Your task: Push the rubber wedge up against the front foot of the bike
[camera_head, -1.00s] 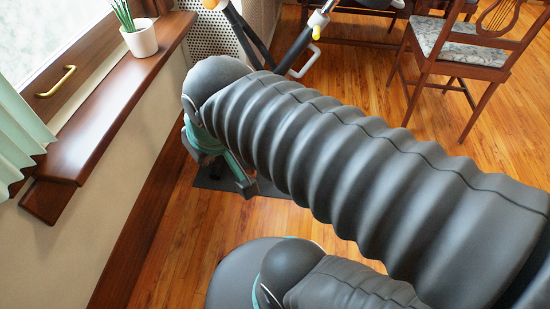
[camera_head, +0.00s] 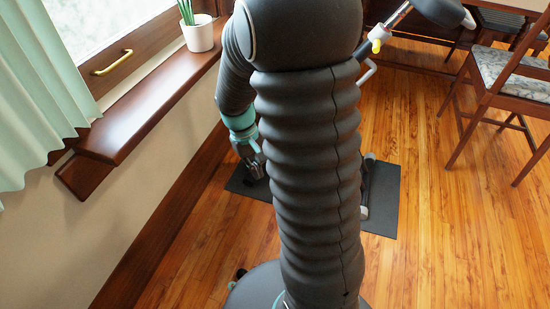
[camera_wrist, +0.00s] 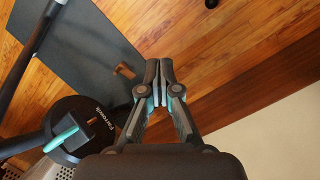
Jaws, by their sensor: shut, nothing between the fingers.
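My gripper (camera_head: 256,165) is low beside the wall in the head view, above the left end of a dark mat. In the wrist view my gripper (camera_wrist: 159,92) is shut, with its fingertips together and nothing between them. A small brown block (camera_wrist: 124,70), possibly the rubber wedge, lies on the mat left of the fingertips, apart from them. The bike shows a dark disc (camera_wrist: 92,128) and a dark bar (camera_wrist: 28,52) left of it. In the head view my arm hides most of the bike; its handlebar (camera_head: 376,42) shows. I cannot make out the front foot clearly.
The mat (camera_head: 384,195) lies on the wooden floor. The wall and its baseboard (camera_head: 160,232) run close along the left. A sill with a potted plant (camera_head: 198,33) juts out above. A chair (camera_head: 508,85) stands at the right. The floor (camera_head: 450,240) there is clear.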

